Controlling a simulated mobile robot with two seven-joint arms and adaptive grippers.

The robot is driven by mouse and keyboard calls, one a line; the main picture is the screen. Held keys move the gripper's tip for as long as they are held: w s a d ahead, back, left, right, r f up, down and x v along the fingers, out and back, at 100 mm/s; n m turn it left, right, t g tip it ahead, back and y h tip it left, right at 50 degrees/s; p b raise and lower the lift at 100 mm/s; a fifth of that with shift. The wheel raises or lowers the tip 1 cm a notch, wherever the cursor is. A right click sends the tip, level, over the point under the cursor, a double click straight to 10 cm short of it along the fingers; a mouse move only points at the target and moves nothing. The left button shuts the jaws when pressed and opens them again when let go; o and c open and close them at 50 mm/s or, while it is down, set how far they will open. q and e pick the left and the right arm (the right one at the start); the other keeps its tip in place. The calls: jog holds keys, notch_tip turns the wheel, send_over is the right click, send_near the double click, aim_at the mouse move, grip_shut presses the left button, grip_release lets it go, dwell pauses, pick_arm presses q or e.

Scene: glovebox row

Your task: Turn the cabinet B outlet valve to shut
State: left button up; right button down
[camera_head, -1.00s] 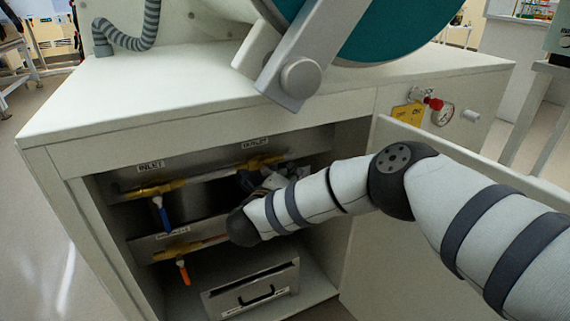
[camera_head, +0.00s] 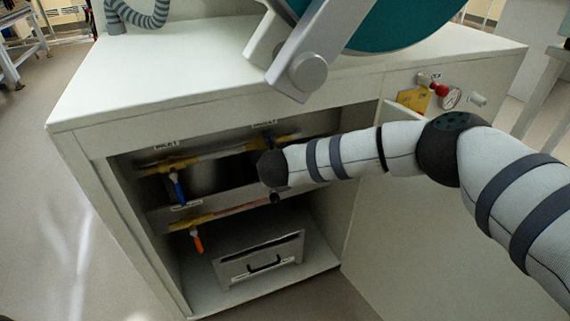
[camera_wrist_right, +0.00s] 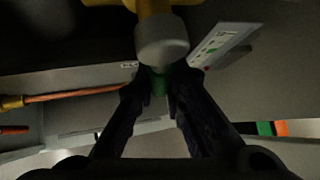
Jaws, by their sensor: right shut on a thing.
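The outlet valve's brass body (camera_head: 287,138) is on the upper pipe inside the open cabinet, under a label that appears to read OUTLET. The wrist view shows its brass part (camera_wrist_right: 155,8), a grey round cap (camera_wrist_right: 162,40) and a green handle (camera_wrist_right: 160,84) below the cap. My right gripper (camera_wrist_right: 157,92) has its fingers closed on both sides of the green handle. In the head view my right wrist and forearm hide the gripper and handle. My left gripper is in neither current view.
An inlet valve with a blue handle (camera_head: 178,190) hangs at the left of the upper pipe. An orange handle (camera_head: 197,241) hangs on the lower pipe. A drawer-like box (camera_head: 260,262) stands on the cabinet floor. The open door (camera_head: 410,210) is behind my right arm.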

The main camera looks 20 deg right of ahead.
jog(key=shift+a+m+y, duration=0.5)
jog(key=shift+a+y, duration=0.15)
jog(key=shift+y, duration=0.25)
jog(key=shift+a, duration=0.1)
jog(key=c, duration=1.6)
grip_release()
jog(key=shift+c, duration=0.2)
jog(key=shift+s, duration=0.1)
jog(key=s+a+r, duration=0.1)
jog(key=s, duration=0.6)
jog(key=s+a+r, duration=0.1)
jog(key=s+r, duration=0.1)
jog(key=s, duration=0.6)
jog(key=shift+s+a+r, duration=0.15)
jog(key=shift+r, duration=0.1)
